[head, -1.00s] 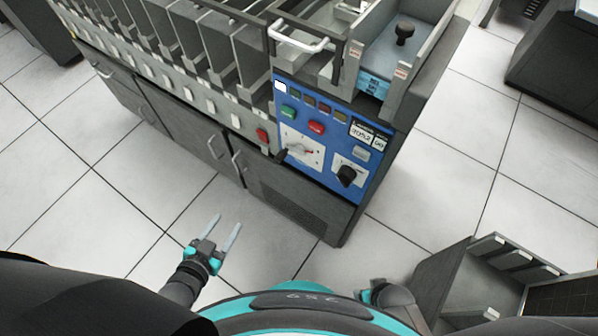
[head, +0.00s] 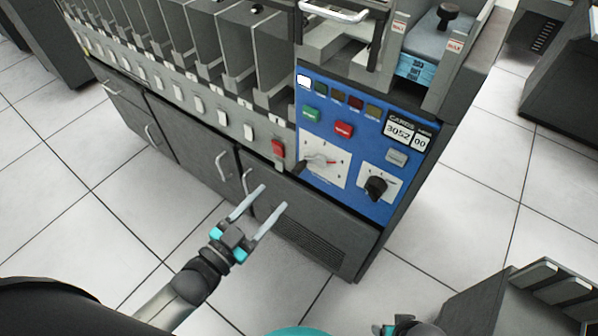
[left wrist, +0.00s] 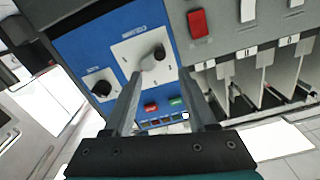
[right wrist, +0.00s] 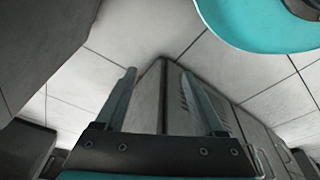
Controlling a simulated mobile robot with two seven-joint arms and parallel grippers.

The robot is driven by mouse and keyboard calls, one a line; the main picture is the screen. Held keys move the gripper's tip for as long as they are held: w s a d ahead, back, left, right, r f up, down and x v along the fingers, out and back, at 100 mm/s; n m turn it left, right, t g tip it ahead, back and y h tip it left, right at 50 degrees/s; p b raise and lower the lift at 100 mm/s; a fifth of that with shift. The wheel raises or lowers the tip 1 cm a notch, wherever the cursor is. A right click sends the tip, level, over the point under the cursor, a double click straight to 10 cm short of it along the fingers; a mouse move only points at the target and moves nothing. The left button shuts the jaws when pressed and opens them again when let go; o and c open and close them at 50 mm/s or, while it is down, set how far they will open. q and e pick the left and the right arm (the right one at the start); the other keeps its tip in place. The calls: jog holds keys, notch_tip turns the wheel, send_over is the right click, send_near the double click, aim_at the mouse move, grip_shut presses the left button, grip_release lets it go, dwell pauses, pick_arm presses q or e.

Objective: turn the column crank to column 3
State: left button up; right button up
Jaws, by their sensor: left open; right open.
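The column crank (head: 299,167) is a grey hub with a black knob on a white scale plate (head: 338,174), on the machine's blue panel (head: 345,98). In the head view its knob points lower left and a red pointer lies at the hub's right. The left wrist view shows the crank (left wrist: 148,63) ahead, just beyond the fingertips. My left gripper (head: 274,196) is open and empty, below and left of the crank, apart from it. My right gripper (right wrist: 159,72) is open and empty over the floor, low beside my base. The scale's numbers are too small to read.
A second black knob (head: 376,187) sits right of the crank. Green (head: 311,114) and red (head: 343,129) buttons sit above, and a red switch (head: 278,149) at left. Grey card pockets (head: 235,50) line the machine. A grey cabinet (head: 520,300) stands at lower right.

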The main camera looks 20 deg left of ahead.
aim_at(295, 173)
pick_arm(q)
jog(key=b+x, duration=0.2)
jog(key=x, duration=0.6)
jog(key=shift+w+d+f+b, duration=0.15)
jog(key=shift+w+b, duration=0.15)
jog(key=shift+x, duration=1)
pick_arm(e)
jog(key=w+r+t, duration=0.1)
jog(key=w+r, duration=0.2)
jog(key=r, duration=0.3)
jog(key=shift+a+r, duration=0.3)
pick_arm(q)
grip_shut()
